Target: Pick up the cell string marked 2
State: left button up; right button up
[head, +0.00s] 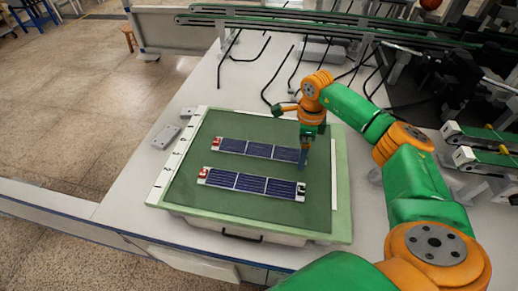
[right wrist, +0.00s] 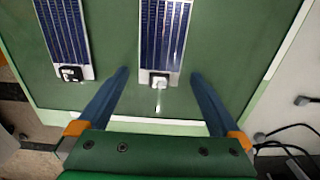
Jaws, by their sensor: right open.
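Two blue cell strings with white borders lie flat and roughly parallel on a green mat (head: 200,145) in the head view. The far string (head: 245,147) and the near string (head: 250,183) each have a red-and-white piece at the left end; I cannot read a number on either. My right gripper (head: 303,157) is at the right end of the far string, hiding that end. In the right wrist view my right gripper (right wrist: 160,82) is open, its blue fingers on either side of one string's end (right wrist: 160,60), holding nothing. The other string (right wrist: 62,30) lies to the left. My left gripper is out of view.
The mat lies on a pale green tray (head: 342,190) on a white table (head: 195,95). A white marked strip (head: 175,160) runs along the tray's left side, and small grey blocks (head: 166,136) lie beyond it. Black bent rods and a conveyor (head: 330,22) stand behind.

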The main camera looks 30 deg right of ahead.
jog(key=c, duration=1.4)
